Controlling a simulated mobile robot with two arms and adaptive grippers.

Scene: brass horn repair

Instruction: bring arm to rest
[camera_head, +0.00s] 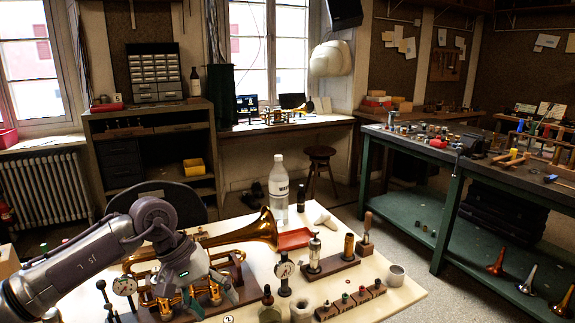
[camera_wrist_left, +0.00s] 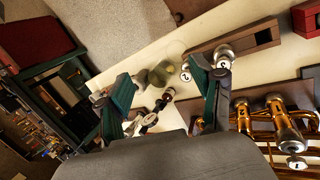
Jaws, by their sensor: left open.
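My left arm reaches in from the left in the head view. Its gripper (camera_head: 214,298) points down over the valve part of a brass trumpet (camera_head: 262,230) on the cream worktable (camera_head: 390,308). In the left wrist view my left gripper (camera_wrist_left: 158,82) has its green-grey fingers spread apart with nothing held between them. Trumpet valve caps and tubes (camera_wrist_left: 285,124) lie to the right of the fingers there. My right gripper is in neither view.
A green workbench (camera_head: 449,170) stands at right.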

